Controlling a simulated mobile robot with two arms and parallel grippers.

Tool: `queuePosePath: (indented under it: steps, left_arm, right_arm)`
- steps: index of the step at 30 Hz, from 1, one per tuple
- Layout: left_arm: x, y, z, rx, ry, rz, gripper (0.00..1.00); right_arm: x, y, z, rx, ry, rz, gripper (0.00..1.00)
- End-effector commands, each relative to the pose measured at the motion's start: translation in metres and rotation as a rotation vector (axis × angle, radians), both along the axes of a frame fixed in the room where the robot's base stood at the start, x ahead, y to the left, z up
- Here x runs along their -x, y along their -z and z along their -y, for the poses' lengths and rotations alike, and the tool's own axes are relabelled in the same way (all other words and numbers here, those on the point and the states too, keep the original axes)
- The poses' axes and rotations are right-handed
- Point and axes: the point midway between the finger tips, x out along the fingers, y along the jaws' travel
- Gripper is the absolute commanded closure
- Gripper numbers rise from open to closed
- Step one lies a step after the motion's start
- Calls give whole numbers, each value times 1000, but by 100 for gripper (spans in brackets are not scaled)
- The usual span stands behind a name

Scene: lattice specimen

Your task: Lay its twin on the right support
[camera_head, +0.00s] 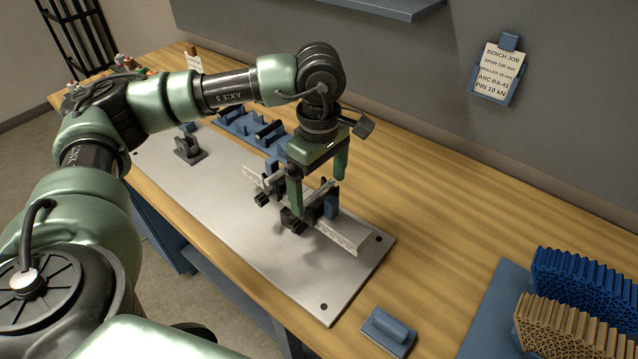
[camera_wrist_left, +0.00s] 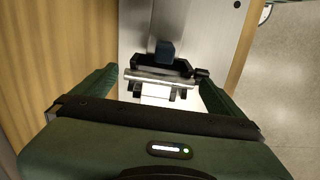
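My left gripper (camera_head: 318,193) hangs over the metal rail (camera_head: 345,235) on the steel plate, its two green fingers spread apart. In the left wrist view, a silver roller (camera_wrist_left: 160,76) lies crosswise on a black support (camera_wrist_left: 178,68), between the fingers (camera_wrist_left: 159,80), with gaps at both ends. In the head view this roller (camera_head: 322,189) is partly hidden by the gripper, above the right support (camera_head: 294,222). My right gripper is not in view.
A blue block (camera_head: 331,205) stands by the right support. A blue rack (camera_head: 250,128) and a small black stand (camera_head: 188,150) are behind and left. A blue pad (camera_head: 388,328) lies at the front; blue and tan lattice blocks (camera_head: 580,275) stand at right.

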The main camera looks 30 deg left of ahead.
Motion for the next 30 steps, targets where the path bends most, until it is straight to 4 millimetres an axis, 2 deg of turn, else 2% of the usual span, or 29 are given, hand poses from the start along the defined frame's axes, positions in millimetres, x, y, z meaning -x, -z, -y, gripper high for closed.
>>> queuePosePath:
  steps: [14,30]
  left_arm:
    - [0,-1,0,0,0,0,0]
    - [0,-36,0,0,0,0,0]
  right_arm:
    - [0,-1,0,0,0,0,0]
    - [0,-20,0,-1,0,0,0]
